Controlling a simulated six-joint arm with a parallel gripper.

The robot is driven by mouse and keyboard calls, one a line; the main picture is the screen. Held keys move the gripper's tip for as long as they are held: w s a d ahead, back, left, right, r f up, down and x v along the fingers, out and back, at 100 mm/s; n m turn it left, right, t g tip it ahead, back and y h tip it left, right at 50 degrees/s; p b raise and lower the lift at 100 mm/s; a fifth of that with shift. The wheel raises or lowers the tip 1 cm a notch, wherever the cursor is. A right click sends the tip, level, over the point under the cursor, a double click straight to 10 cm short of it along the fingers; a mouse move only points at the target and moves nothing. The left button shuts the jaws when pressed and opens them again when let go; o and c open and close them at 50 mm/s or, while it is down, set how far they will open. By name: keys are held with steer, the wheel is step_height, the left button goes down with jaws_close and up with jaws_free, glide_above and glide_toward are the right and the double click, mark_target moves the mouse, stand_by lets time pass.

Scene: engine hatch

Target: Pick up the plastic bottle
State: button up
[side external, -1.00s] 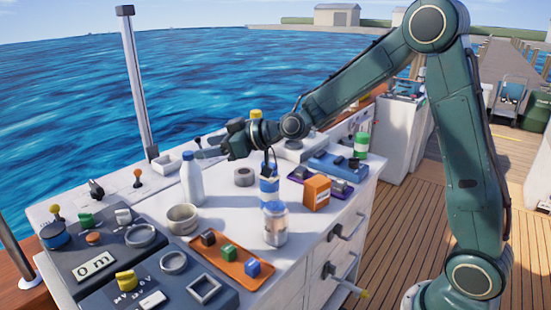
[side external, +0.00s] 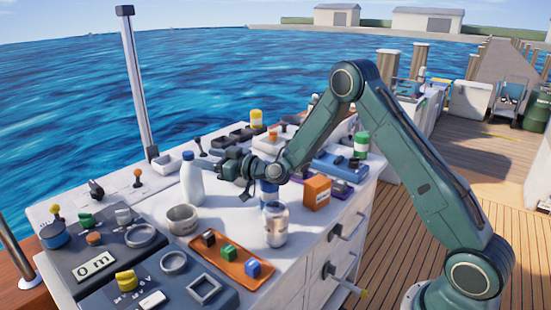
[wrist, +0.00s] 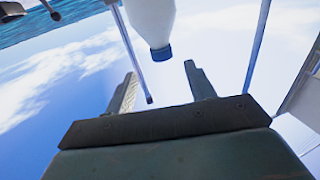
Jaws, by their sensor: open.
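A white plastic bottle (side external: 192,183) with a blue cap stands upright on the white worktop, left of my gripper (side external: 218,164). In the wrist view the bottle (wrist: 150,18) appears upside down at the top, cap pointing down, beyond and roughly between the fingertips. My gripper (wrist: 160,78) is open with nothing between its fingers. In the side view it is level with the bottle's upper part and points at it from the right. A gap to the bottle seems to remain, but its exact size is unclear.
A grey ring-shaped cup (side external: 183,219) stands in front of the bottle. A clear jar (side external: 276,228), an orange box (side external: 317,191) and an orange tray (side external: 230,262) with small blocks lie to the right and front. A white tray (side external: 167,165) and small levers are behind.

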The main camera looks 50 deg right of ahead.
mark_target(193, 155)
steer(key=shift+x, duration=1.15)
steer(key=shift+x, duration=2.55)
steer(key=shift+a+f, duration=0.15)
steer(key=shift+a, duration=0.05)
jaws_close()
step_height(193, 155, up, 20)
